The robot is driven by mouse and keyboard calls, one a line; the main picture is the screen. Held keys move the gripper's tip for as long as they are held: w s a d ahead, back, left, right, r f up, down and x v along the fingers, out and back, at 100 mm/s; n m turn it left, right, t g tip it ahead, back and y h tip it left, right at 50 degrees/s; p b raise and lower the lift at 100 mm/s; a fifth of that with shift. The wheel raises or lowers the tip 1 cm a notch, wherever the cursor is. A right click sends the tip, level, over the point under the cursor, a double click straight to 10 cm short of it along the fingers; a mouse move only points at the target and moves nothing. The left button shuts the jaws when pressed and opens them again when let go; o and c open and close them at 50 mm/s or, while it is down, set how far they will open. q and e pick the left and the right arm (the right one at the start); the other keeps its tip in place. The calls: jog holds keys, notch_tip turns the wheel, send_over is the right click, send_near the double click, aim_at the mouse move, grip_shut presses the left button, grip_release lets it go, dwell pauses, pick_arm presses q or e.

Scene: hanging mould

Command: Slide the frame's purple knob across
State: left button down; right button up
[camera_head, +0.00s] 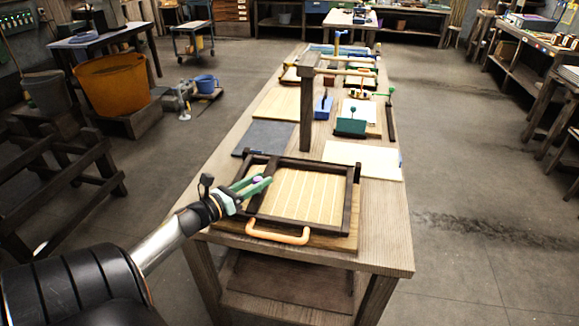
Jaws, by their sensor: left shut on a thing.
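The frame (348,206) is a dark wooden rectangle around a pale ribbed mesh, lying at the near end of the long bench. Its purple knob (257,180) shows as a small spot between my left gripper's green fingers, at the frame's left part by a dark crossbar. My left gripper (258,183) reaches in from the left and is shut on the knob. An orange handle (278,233) is on the frame's near side. The fingers hide most of the knob. My right gripper is not in view.
The long wooden bench (392,232) runs away from me. A wooden post (307,110) stands just beyond the frame. A dark grey sheet (263,138) and a pale board (362,159) lie behind it. Floor is clear to the right.

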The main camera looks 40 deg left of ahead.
pick_arm(q)
jog(key=s+a, duration=0.2)
jog(key=a, duration=0.1)
jog(key=s+a+b, duration=0.1)
jog(key=a, duration=0.1)
jog(key=shift+a, duration=0.1)
jog(key=c, duration=0.5)
grip_release()
jog(key=shift+s+a, duration=0.1)
jog(key=shift+s, duration=0.05)
jog(key=shift+s, duration=0.2)
jog(key=s, duration=1.2)
jog(key=shift+a+b, duration=0.15)
jog(key=shift+b, duration=0.2)
